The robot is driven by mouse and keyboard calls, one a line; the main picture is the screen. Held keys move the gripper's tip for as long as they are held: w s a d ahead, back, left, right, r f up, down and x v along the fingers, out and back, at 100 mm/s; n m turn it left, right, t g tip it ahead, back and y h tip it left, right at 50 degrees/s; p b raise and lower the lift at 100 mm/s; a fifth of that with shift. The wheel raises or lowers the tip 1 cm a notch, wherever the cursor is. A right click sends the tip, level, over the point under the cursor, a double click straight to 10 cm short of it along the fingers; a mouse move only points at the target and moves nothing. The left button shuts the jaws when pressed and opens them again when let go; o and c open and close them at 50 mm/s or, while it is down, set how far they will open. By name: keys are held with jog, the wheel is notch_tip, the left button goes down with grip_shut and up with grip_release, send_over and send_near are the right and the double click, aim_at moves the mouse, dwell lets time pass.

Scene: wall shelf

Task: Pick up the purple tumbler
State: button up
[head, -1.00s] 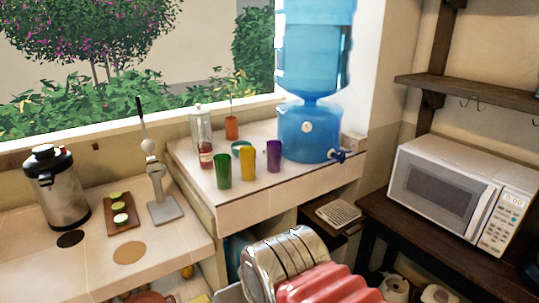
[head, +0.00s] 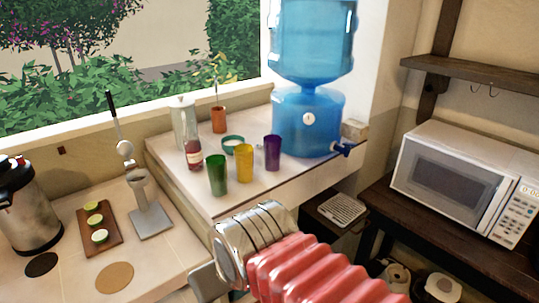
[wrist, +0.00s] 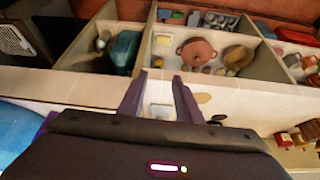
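The purple tumbler (head: 272,153) stands upright on the tiled counter (head: 290,186) in the head view, just left of the blue water dispenser. A yellow tumbler (head: 244,163) and a green tumbler (head: 216,175) stand to its left. In the head view my arm is in front of and below the counter, and the fingertips cannot be made out. In the wrist view my gripper (wrist: 160,84) has its two fingers apart with nothing held between them. A purple edge at the left of the wrist view, beside a blue shape, may be the tumbler; my gripper body hides most there.
The water dispenser (head: 308,122) stands close right of the purple tumbler. A microwave (head: 462,180) is at right. Open compartments with pots (wrist: 197,50) show in the wrist view.

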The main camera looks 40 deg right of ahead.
jog(key=shift+o, duration=0.2)
jog(key=o, duration=0.3)
jog(key=shift+w+d, duration=0.2)
jog(key=shift+w, duration=0.15)
jog(key=o, duration=0.5)
jog(key=w+d, duration=0.1)
jog(key=w, duration=0.1)
jog(key=w+d+m+t+h, duration=0.1)
jog(key=w+d, duration=0.1)
jog(key=w, duration=0.1)
jog(key=w+d+t, duration=0.1)
jog(key=w+d, duration=0.1)
jog(key=shift+w+d+r+m+h, duration=0.25)
jog(key=shift+m+h, duration=0.05)
jog(key=shift+h, duration=0.1)
jog(key=shift+o, duration=0.2)
jog(key=w+d+r+m+t+h, duration=0.1)
jog(key=w+d+t, duration=0.3)
jog(key=d, duration=0.8)
jog(key=w+d+r+m+t+h, duration=0.2)
jog(key=w+d+r+t+h, duration=0.1)
jog(key=d, duration=0.8)
jog(key=w+t+h, duration=0.1)
jog(key=w+t, duration=0.1)
jog(key=w, duration=0.1)
jog(key=shift+w+d, duration=0.4)
